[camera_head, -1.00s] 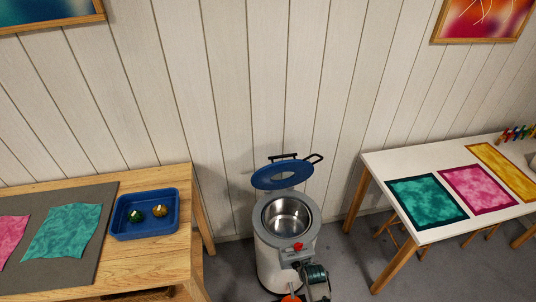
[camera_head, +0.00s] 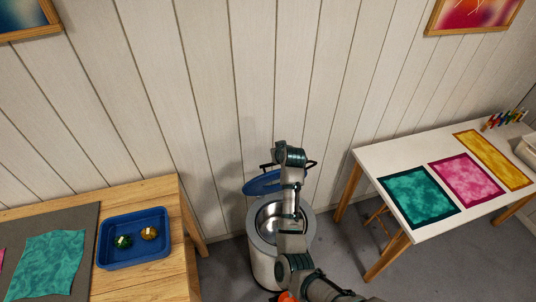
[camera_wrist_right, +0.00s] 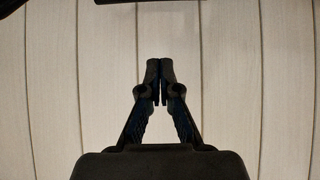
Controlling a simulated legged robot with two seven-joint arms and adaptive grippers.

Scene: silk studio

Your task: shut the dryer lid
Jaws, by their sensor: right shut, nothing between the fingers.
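The dryer (camera_head: 261,262) is a pale round drum with a grey rim and a steel bowl, standing on the floor between two tables. Its blue lid (camera_head: 261,184) stands open, raised at the back of the drum near the wall. My right arm reaches over the dryer and covers part of the lid and bowl. The right gripper's fingers are hidden in the head view. In the right wrist view my right gripper (camera_wrist_right: 160,80) is shut and empty, with the panelled wall behind it. I cannot tell whether it touches the lid. My left gripper is not in view.
A wooden table (camera_head: 150,190) on the left holds a grey mat and a blue tray (camera_head: 104,258) with two small round items. A white table (camera_head: 395,170) on the right holds coloured cloths. Dark bars cross the top of the wrist view. The wall stands close behind the dryer.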

